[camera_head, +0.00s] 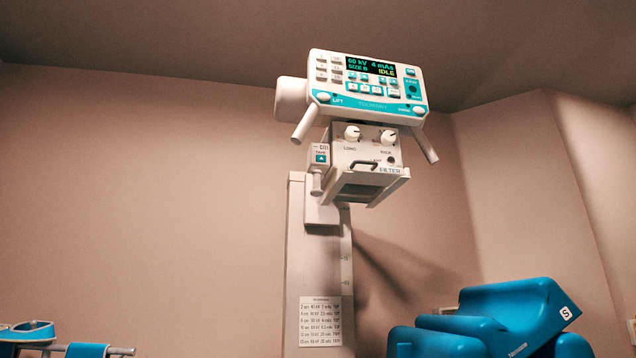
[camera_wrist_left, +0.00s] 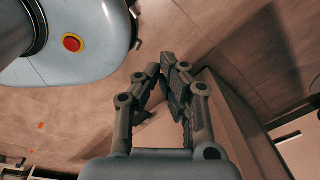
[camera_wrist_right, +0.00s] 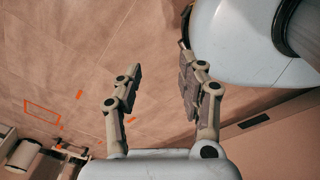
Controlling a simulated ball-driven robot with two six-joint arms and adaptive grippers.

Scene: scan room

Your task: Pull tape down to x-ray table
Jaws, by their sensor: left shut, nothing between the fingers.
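A small grey tape unit (camera_head: 318,156) with a teal label hangs at the left side of the filter box (camera_head: 366,150), under the x-ray head. A short light knob (camera_head: 316,184) shows at its lower end. No drawn-out tape is visible below it. No x-ray table can be made out with certainty. Neither gripper shows in the head view. My left gripper (camera_wrist_left: 164,88) is shut and empty in the left wrist view. My right gripper (camera_wrist_right: 160,78) is open and empty in the right wrist view, its fingers apart above the floor.
The x-ray head (camera_head: 365,82) reads IDLE and has slanted handles at both sides. A column (camera_head: 296,270) stands behind it with a printed chart (camera_head: 320,321). Blue padded cushions (camera_head: 510,315) are at lower right. A rail with blue straps (camera_head: 88,350) is at lower left.

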